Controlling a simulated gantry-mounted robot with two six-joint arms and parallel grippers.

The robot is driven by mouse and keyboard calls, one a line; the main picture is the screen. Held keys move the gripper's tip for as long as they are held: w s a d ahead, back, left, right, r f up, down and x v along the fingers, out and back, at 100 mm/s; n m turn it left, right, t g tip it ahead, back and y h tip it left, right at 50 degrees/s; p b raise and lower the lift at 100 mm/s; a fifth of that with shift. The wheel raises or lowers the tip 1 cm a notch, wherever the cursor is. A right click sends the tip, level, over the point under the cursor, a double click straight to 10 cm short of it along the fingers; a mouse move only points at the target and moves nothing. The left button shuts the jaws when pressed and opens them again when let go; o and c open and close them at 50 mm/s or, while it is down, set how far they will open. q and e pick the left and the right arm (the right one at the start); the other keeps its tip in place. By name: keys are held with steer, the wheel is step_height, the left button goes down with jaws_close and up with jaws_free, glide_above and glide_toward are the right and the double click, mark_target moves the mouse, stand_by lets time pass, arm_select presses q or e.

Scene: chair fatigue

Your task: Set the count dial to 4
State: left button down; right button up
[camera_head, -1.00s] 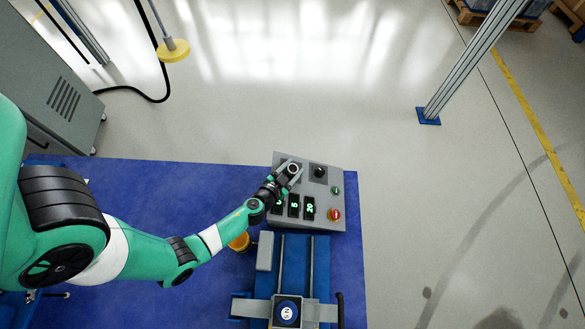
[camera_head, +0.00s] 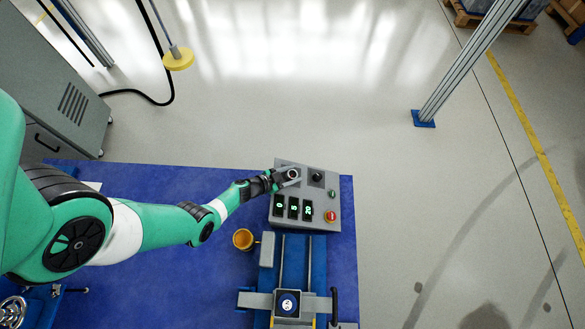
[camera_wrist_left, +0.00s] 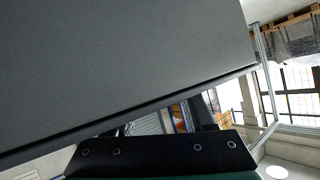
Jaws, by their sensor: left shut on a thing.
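The grey control panel (camera_head: 334,205) stands on the blue table, with two dials at its top. My left gripper (camera_head: 291,175) reaches in from the left and is shut on the left dial (camera_head: 293,174). The right dial (camera_head: 317,177) is free, with a black knob. Three displays with green digits sit below: the left display (camera_head: 279,205) seems to read 0, the middle display (camera_head: 293,208) seems to read 5, the right display (camera_head: 307,210) seems to read 20. Dial labels are too small to read. The wrist view shows mostly a plain grey surface; the fingertips are hidden there.
A green button (camera_head: 332,194) and a red button (camera_head: 330,216) sit at the panel's right. A blue-and-grey rig (camera_head: 303,265) stands in front of it. An orange cup-like item (camera_head: 243,239) lies left of the rig. The blue table (camera_head: 140,270) has free room on the left.

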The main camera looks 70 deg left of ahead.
arm_select(q)
steer(key=shift+w+a+r+m+h, duration=0.1)
steer(key=shift+a+m+h, duration=0.1)
steer(key=shift+m+h, duration=0.7)
steer(key=shift+h+b, duration=0.45)
steer(key=shift+h, duration=0.35)
steer(key=m+g+h+b, duration=0.1)
steer(key=m+h+b, duration=0.1)
steer(key=b, duration=0.2)
steer(key=m+g+h+b, duration=0.1)
steer(key=m+h+b, duration=0.1)
steer(key=h+b, duration=0.1)
steer(key=m+g+h+b, duration=0.1)
steer(key=g+h+b, duration=0.1)
steer(key=b, duration=0.3)
steer(key=shift+d+f+m+h+b, duration=0.1)
steer(key=shift+f+m+h+b, duration=0.3)
steer(key=shift+h, duration=0.1)
steer(key=shift+r+m+g+h+b, duration=0.3)
steer(key=shift+g+b, duration=0.1)
steer(key=shift+b, duration=0.2)
arm_select(e)
step_height(320, 180, down, 14)
steer(key=shift+f, duration=0.15)
arm_select(q)
steer(key=shift+r, duration=0.1)
steer(key=shift+c, duration=1.3)
jaws_free()
steer(key=shift+d, duration=0.1)
